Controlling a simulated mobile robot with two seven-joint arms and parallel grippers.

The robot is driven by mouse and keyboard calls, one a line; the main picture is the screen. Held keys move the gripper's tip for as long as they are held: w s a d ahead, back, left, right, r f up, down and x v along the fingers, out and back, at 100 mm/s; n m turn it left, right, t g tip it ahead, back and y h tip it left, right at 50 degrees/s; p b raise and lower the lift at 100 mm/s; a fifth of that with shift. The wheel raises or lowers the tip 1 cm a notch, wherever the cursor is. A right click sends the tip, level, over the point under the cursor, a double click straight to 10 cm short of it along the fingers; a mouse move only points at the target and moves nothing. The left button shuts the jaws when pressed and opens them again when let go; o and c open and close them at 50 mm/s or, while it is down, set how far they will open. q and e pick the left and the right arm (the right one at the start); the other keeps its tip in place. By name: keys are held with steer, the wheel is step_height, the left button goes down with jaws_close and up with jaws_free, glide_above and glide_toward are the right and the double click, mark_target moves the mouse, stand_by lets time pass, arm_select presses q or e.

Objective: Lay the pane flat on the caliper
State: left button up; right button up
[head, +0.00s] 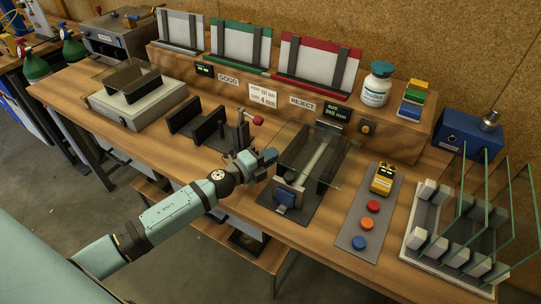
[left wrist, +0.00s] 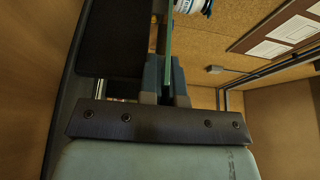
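The glass pane (head: 309,158) is a see-through sheet, roughly level over the caliper (head: 275,211). The caliper has a dark base, dark rests, a pale bar and a blue-and-grey jaw at its front. I cannot tell whether the pane touches the rests. My left gripper (head: 270,158) is at the pane's left edge. In the left wrist view the pane's green edge (left wrist: 168,40) runs between the two fingers of my left gripper (left wrist: 166,72), which are shut on it. My right gripper is not in view.
A rack of upright panes (head: 440,262) stands at the right, beside a button panel (head: 361,222). A dark stand with a red knob (head: 195,127) is left of the caliper. A scale (head: 138,108) is farther left. GOOD and REJECT bins and a white bottle (head: 376,85) are behind.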

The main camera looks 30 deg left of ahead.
arm_select(q)
steer(key=o, duration=0.3)
steer(key=shift+s+d+f, duration=0.1)
steer(key=shift+s+f, duration=0.1)
steer(key=shift+f, duration=0.45)
steer(key=shift+c, duration=0.3)
steer(key=shift+s, duration=0.1)
steer(key=shift+s+f, duration=0.1)
steer(key=shift+s, duration=0.1)
steer(key=shift+o, duration=0.8)
steer(key=v, duration=0.4)
steer(key=r+b+v, duration=0.1)
steer(key=v, duration=0.3)
steer(key=b+v, duration=0.1)
steer(key=v, duration=0.3)
steer(key=shift+w+a+r, duration=0.1)
steer(key=shift+a+r, duration=0.1)
steer(key=shift+a, duration=0.05)
steer(key=shift+s+a+r, duration=0.15)
steer(key=shift+s+a, duration=0.05)
steer(key=shift+s, duration=0.2)
